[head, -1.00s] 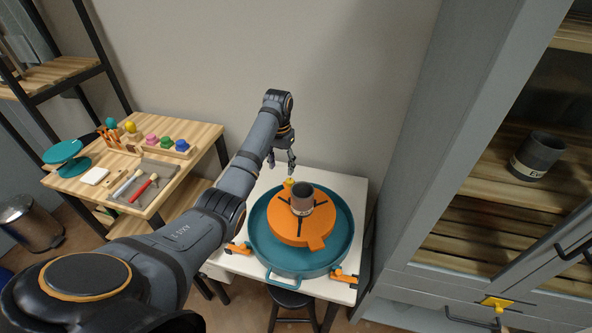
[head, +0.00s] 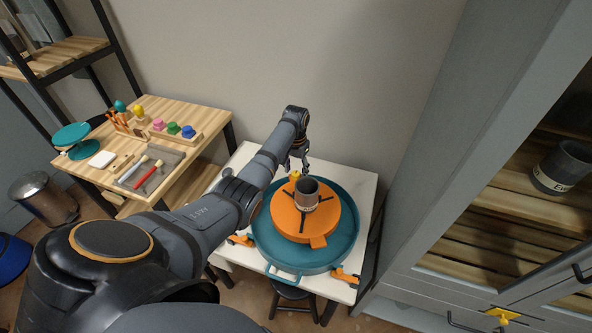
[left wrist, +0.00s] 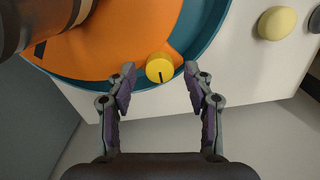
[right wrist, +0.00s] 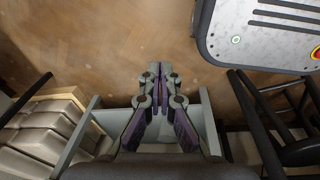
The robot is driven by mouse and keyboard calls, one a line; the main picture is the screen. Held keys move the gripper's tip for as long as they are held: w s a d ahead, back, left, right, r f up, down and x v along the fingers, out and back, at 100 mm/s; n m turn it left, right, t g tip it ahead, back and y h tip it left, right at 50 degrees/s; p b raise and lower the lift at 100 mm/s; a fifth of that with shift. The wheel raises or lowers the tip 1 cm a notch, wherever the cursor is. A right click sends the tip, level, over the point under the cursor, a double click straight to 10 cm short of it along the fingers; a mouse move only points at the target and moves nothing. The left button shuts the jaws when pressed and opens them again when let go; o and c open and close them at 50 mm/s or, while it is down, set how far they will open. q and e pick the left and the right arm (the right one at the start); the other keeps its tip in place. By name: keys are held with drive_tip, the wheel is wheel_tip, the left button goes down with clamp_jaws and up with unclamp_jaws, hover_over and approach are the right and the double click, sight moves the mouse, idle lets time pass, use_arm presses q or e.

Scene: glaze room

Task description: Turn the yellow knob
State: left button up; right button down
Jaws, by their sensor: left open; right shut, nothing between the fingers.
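The yellow knob (head: 295,175) sits at the far edge of the orange disc (head: 325,226), which lies in a round teal basin on the white table. In the left wrist view the knob (left wrist: 159,67) is a short yellow cylinder with a dark line on its top. My left gripper (head: 304,169) is open at the knob's far side. In its own view, the open fingertips (left wrist: 159,70) lie left and right of the knob, with visible gaps on both sides. My right gripper (right wrist: 160,69) is shut and empty, above the floor, away from the knob.
A dark cup (head: 307,192) stands on the orange disc close to the knob. The teal basin (head: 350,238) has orange clamps at the table's front. A grey cabinet (head: 430,210) stands to the right with another yellow fitting (head: 503,314). A wooden table (head: 205,115) with tools stands left.

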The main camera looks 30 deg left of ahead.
use_arm(q)
drive_tip(key=shift+f, duration=0.3)
drive_tip(key=c, duration=0.5)
clamp_jaws()
drive_tip(key=shift+r+n+p, duration=0.2)
drive_tip(key=shift+n+p, duration=0.4)
drive_tip(key=shift+p, duration=0.1)
drive_tip(key=shift+n+p, duration=0.85)
drive_tip(key=shift+n, duration=0.35)
drive_tip(key=shift+n+p, duration=0.6)
drive_tip(key=shift+n, duration=0.5)
drive_tip(key=shift+f+n+p, duration=0.1)
drive_tip(key=shift+n+p, duration=0.35)
drive_tip(key=shift+n, duration=0.95)
use_arm(e)
drive_tip(key=shift+s+r, duration=0.25)
drive_tip(key=shift+r, duration=1.05)
drive_tip(key=shift+s+r, duration=0.25)
drive_tip(key=shift+r, duration=1)
